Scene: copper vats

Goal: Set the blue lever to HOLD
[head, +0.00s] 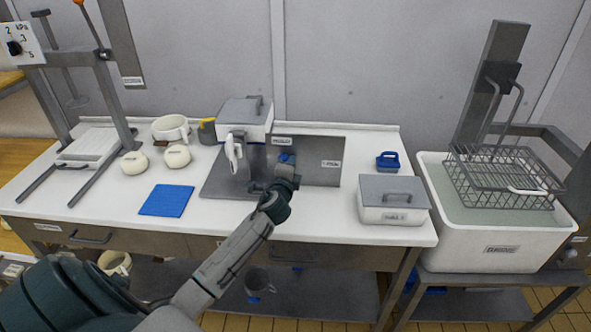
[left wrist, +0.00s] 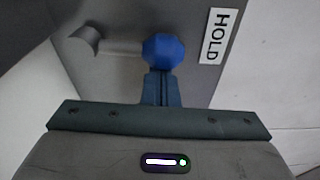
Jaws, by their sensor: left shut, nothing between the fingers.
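The blue lever (head: 287,158) is on an upright grey metal panel at the back of the white table. In the left wrist view its blue knob (left wrist: 163,49) sits on a rod from a grey pivot at the left. The rod points toward the white HOLD label (left wrist: 218,36), with the knob close beside it. My left gripper (head: 284,171) is at the panel, just below the knob. Its fingers (left wrist: 161,86) are shut and empty, with tips against or very near the knob; I cannot tell whether they touch. My right gripper is out of view.
A second lidded box (head: 392,199) and a small blue item (head: 387,161) stand right. A wire basket (head: 502,178) hangs over a water-filled tub (head: 495,246).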

